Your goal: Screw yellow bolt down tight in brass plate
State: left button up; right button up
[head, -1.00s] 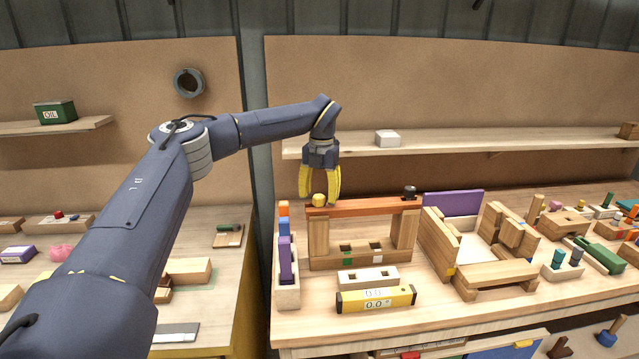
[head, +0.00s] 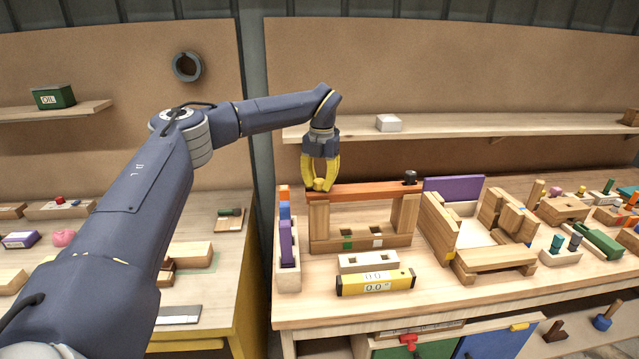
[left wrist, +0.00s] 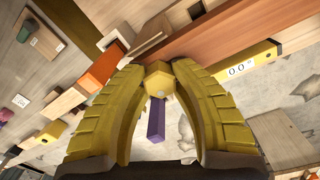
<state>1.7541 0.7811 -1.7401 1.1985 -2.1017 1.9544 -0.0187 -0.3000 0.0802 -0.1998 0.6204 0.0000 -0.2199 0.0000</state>
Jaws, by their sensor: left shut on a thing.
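The yellow bolt (left wrist: 158,82) has a hexagonal head and sits at the left end of an orange-brown beam (head: 365,192). The beam lies across two wooden posts. My left gripper (head: 319,184) has yellow fingers, points down over that end and is shut on the bolt head. In the left wrist view the fingertips press on both sides of the head, with the beam (left wrist: 225,40) running off to the upper right. The bolt's shank is hidden. I cannot make out a separate brass plate. My right gripper is not in view.
A dark knob (head: 410,176) stands at the beam's right end. A rack with orange, blue and purple blocks (head: 287,240) stands just left of the posts. A yellow level (head: 375,282) lies in front. A wooden frame with a purple panel (head: 453,188) stands to the right.

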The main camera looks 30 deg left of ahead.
pick_arm(q)
grip_shut()
jog(key=m, duration=0.5)
jog(key=shift+s+m, duration=0.1)
jog(key=shift+m, duration=0.2)
jog(key=shift+f+m, duration=0.15)
jog(key=shift+m, duration=1.05)
jog(key=shift+s, duration=0.1)
jog(key=m, duration=0.4)
jog(key=shift+f, duration=0.15)
jog(key=m, duration=0.4)
jog(key=shift+s, duration=0.1)
